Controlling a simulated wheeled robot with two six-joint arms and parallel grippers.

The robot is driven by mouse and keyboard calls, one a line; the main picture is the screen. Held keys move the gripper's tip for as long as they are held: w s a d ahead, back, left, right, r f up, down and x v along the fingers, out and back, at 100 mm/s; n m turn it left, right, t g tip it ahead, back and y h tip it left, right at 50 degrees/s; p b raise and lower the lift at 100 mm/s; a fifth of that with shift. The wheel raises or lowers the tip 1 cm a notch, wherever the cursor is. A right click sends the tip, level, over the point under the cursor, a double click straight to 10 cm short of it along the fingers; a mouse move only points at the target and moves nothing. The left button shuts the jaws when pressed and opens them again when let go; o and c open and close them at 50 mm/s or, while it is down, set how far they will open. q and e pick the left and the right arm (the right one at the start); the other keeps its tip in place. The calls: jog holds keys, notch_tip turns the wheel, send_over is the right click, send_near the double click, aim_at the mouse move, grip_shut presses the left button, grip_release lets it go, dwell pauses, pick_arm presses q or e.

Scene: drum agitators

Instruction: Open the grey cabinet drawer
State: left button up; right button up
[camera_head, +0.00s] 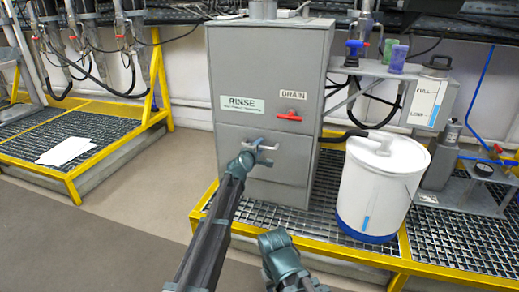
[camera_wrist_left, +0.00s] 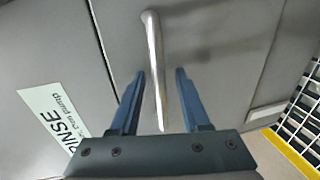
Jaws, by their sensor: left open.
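The grey cabinet (camera_head: 268,70) stands on the grated platform. Its lower front panel, the drawer (camera_head: 285,170), sits flush with the front under a thin seam. The silver bar handle (camera_head: 268,147) is on this panel, and it also shows in the left wrist view (camera_wrist_left: 153,50). My left gripper (camera_head: 254,149) is at the handle, partly covering it. In the left wrist view my left gripper (camera_wrist_left: 159,85) is open, with the bar's lower end between its fingers and gaps on both sides. My right gripper (camera_head: 280,258) is low in the head view, apart from the cabinet; its fingers cannot be made out.
A red handle (camera_head: 289,115) under a DRAIN label sits above the drawer. A white drum (camera_head: 383,185) stands close on the right, with a hose behind. A yellow platform edge (camera_head: 330,250) runs in front. Open floor (camera_head: 130,220) lies to the left.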

pick_arm(q)
grip_shut()
dwell(0.3)
dwell(1.2)
